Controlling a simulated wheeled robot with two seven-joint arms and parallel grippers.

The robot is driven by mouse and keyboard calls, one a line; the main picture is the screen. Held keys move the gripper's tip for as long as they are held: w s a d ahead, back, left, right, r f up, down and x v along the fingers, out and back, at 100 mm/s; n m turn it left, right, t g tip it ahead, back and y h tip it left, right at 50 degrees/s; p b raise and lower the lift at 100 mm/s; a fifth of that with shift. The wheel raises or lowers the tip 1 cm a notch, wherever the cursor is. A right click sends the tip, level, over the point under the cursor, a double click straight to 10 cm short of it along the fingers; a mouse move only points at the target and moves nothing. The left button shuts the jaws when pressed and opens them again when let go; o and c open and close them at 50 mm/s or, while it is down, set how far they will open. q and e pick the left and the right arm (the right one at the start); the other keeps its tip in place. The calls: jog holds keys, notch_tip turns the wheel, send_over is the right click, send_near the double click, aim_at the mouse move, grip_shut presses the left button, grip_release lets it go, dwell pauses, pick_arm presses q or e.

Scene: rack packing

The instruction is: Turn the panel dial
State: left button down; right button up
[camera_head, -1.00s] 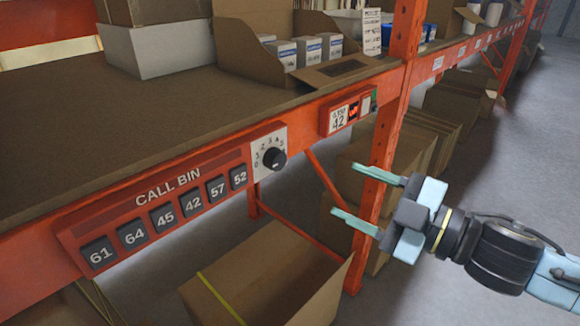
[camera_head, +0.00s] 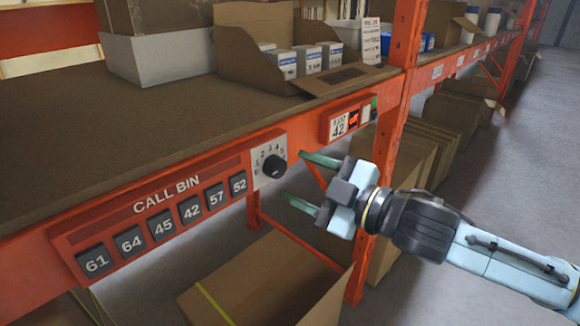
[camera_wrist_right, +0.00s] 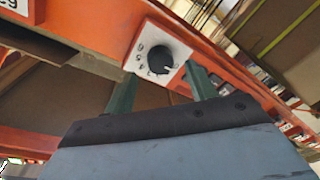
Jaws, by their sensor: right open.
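The panel dial (camera_head: 274,166) is a round black knob on a white numbered plate (camera_head: 262,174), fixed to the orange shelf beam. My right gripper (camera_head: 296,181) is open, with its two teal fingers pointing left at the dial, just to its right and apart from it. In the right wrist view the dial (camera_wrist_right: 159,60) shows ahead, between the open fingertips (camera_wrist_right: 160,84), with nothing held. The dial's plate carries digits around the knob. My left gripper is not in view.
A red CALL BIN panel (camera_head: 150,205) with several numbered buttons is left of the dial. An open cardboard box (camera_head: 262,285) lies below.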

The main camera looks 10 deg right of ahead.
aim_at(281, 170)
jog(key=shift+x, duration=1.5)
jog(key=shift+c, duration=0.2)
jog(key=c, duration=1)
